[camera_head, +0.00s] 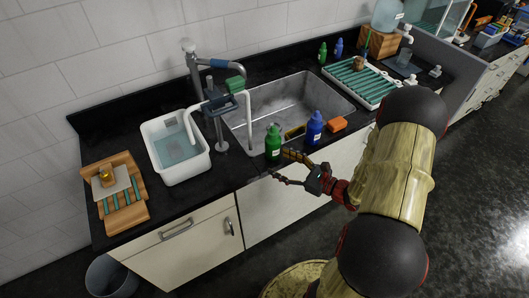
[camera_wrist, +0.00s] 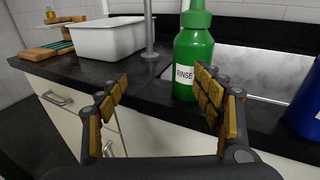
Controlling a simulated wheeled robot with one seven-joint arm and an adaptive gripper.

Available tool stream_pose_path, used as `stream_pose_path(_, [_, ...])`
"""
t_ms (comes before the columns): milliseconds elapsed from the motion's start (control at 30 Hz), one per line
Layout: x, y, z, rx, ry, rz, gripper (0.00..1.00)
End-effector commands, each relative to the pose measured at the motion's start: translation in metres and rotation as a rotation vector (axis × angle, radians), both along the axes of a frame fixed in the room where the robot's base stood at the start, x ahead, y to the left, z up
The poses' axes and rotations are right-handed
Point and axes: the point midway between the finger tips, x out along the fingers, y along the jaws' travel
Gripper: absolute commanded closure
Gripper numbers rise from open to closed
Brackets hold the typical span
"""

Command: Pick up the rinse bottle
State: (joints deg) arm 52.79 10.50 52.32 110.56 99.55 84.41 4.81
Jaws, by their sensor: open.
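The rinse bottle (camera_head: 273,143) is green and stands upright on the counter's front strip, before the sink. In the wrist view the bottle (camera_wrist: 193,62) carries a white label reading RINSE, and its top is cut off by the picture edge. My gripper (camera_head: 282,166) is open and empty, just in front of the counter edge near the bottle. In the wrist view my gripper (camera_wrist: 162,82) has its two fingers apart, with the bottle beyond them, behind the right finger. The right finger overlaps the lower bottle; I cannot tell whether it touches.
A blue bottle (camera_head: 314,128) stands right of the green one, with an orange block (camera_head: 337,124) beside it. The sink (camera_head: 280,100) lies behind. A white tub (camera_head: 176,150) and a faucet post (camera_wrist: 149,30) are to the left. Another green bottle (camera_head: 323,53) stands farther back.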

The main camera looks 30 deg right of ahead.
Motion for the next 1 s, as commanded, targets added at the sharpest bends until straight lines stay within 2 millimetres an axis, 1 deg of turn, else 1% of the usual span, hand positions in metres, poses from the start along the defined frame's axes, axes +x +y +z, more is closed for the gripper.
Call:
stream_pose_path(33, [0.003, -0.010, 0.002, 0.018, -0.015, -0.037, 0.33])
stream_pose_path(100, [0.007, -0.022, 0.006, 0.037, -0.034, -0.082, 0.33])
stream_pose_path(200, [0.011, -0.032, 0.010, 0.056, -0.053, -0.122, 0.33])
stream_pose_path(267, [0.014, -0.034, 0.011, 0.060, -0.058, -0.132, 0.33])
stream_pose_path(567, [0.040, -0.026, 0.011, 0.058, -0.061, -0.131, 0.33])
stream_pose_path(833, [0.076, -0.017, 0.011, 0.059, -0.060, -0.128, 0.33])
stream_pose_path(900, [0.082, -0.016, 0.011, 0.058, -0.060, -0.130, 0.33])
stream_pose_path(1000, [0.086, -0.014, 0.012, 0.058, -0.059, -0.130, 0.33])
